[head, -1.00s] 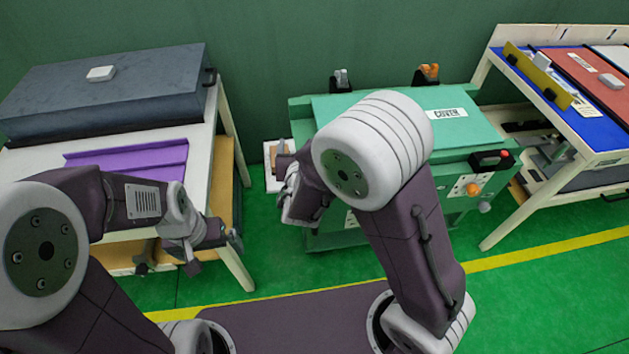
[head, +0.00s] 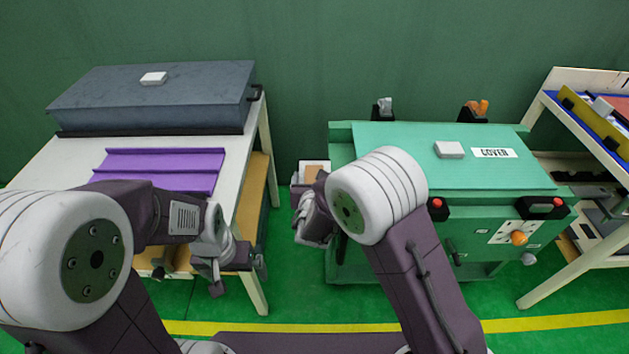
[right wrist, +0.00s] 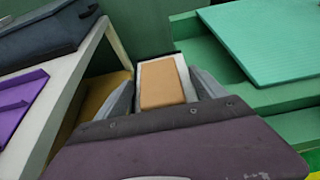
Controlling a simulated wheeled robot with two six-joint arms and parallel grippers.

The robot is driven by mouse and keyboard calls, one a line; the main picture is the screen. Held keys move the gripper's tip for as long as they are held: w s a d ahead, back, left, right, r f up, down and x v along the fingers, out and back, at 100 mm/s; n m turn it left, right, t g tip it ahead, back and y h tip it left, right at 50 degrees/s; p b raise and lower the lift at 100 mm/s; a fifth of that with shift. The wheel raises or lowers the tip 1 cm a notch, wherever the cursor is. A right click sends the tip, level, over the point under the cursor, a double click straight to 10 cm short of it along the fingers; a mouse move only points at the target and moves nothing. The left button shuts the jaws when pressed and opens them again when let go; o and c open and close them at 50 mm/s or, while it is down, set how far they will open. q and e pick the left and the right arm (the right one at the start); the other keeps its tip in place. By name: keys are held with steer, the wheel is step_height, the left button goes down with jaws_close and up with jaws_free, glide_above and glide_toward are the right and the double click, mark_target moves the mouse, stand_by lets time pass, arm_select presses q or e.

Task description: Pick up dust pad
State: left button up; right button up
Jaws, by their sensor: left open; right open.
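A tan block (head: 312,172), which looks like the dust pad, lies in a small white tray (head: 312,162) between the white table and the green machine. In the right wrist view the tan block (right wrist: 162,83) shows between my open right fingers (right wrist: 163,92), inside the white tray (right wrist: 152,61). I cannot tell how far the fingertips are from it. In the head view my right gripper (head: 308,215) is just in front of the tray, partly hidden by its own arm. My left gripper (head: 238,278) is open and empty, beside the table's front right corner.
The white table (head: 70,160) at left carries a purple tray (head: 165,170) and a dark grey case (head: 155,98) with a white block. The green machine (head: 440,155) stands close right of the tan block. A rack (head: 590,110) stands at far right. Green floor is open in front.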

mark_target(315, 175)
steer(key=shift+w+f, duration=0.25)
steer(key=shift+w, duration=0.35)
steer(key=shift+s, duration=0.1)
steer(key=shift+c, duration=0.9)
steer(key=c, duration=1.4)
steer(key=shift+r, duration=0.6)
steer(key=shift+c, duration=0.2)
step_height(315, 175, up, 3)
steer(key=shift+p, duration=0.75)
steer(key=s+d+r, duration=0.6)
steer(key=d+r, duration=0.1)
steer(key=d, duration=0.3)
steer(key=shift+f, duration=0.1)
